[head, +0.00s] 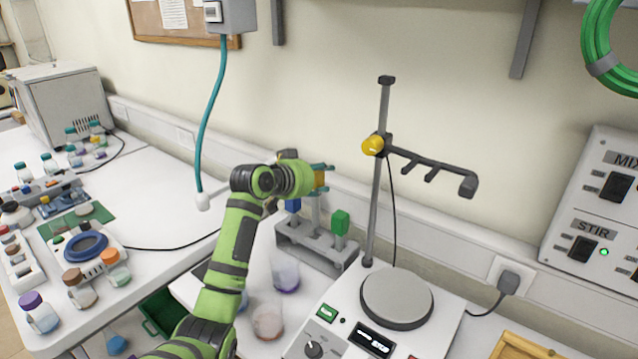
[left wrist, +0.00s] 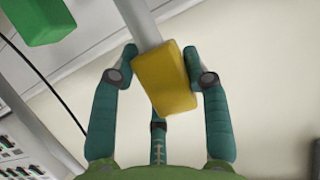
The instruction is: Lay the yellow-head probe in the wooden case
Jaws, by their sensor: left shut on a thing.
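The yellow-head probe (head: 320,181) is in my left gripper (head: 323,174), above the grey rack (head: 350,262) in the head view. In the left wrist view the teal fingers of the left gripper (left wrist: 162,68) close around the block-shaped yellow head of the probe (left wrist: 168,85). Its grey shaft points away from the palm. Whether the shaft's lower end is clear of the rack is hard to tell. The wooden case (head: 520,347) shows only in part at the bottom right edge of the head view. My right gripper is not in view.
A blue-head probe (head: 293,205) and a green-head probe (head: 340,222) stand in the rack. A stirrer (head: 397,298) with an upright stand (head: 380,190) is between rack and case. Glass beakers (head: 268,320) stand in front of the rack.

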